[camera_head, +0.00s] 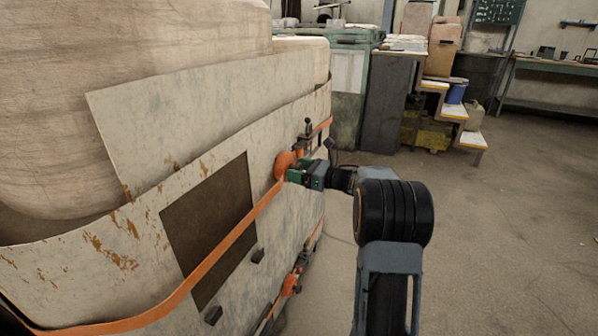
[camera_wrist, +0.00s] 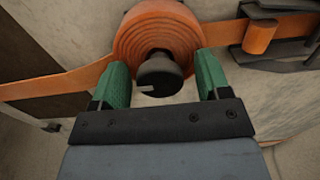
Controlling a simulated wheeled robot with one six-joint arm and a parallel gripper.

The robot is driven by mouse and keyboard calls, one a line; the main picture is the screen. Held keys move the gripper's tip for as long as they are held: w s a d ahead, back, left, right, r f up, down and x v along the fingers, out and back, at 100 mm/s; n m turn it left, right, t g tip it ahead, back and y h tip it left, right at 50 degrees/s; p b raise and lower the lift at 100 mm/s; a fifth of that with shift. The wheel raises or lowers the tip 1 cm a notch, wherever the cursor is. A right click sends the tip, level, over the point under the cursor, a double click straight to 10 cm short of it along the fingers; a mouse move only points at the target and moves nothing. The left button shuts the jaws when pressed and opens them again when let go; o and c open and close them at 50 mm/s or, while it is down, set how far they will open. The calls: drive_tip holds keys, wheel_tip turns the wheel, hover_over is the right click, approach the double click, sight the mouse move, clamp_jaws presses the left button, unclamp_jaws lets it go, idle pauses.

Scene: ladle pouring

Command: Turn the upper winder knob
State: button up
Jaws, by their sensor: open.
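The upper winder is a coil of orange strap (camera_head: 284,164) on the side of a large pale, rust-stained panel. In the wrist view the coil (camera_wrist: 158,32) is at top centre. The dark round winder knob (camera_wrist: 160,76) sticks out in front of it. My gripper (camera_wrist: 160,82) is open, with its green fingers on either side of the knob and visible gaps between them. In the head view my gripper (camera_head: 291,172) reaches the coil from the right and hides the knob. I cannot tell exactly how deep the knob sits between the fingers.
An orange strap (camera_head: 225,243) runs across the panel (camera_head: 95,262). A lower winder (camera_head: 290,284) is below my gripper. A dark bracket (camera_wrist: 282,30) with an orange roller is right of the coil. Steps (camera_head: 452,112) stand at the back; the floor (camera_head: 510,235) at right is clear.

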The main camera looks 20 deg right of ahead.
drive_tip(key=shift+c, duration=0.3)
drive_tip(key=c, duration=0.9)
drive_tip(key=shift+o, duration=0.2)
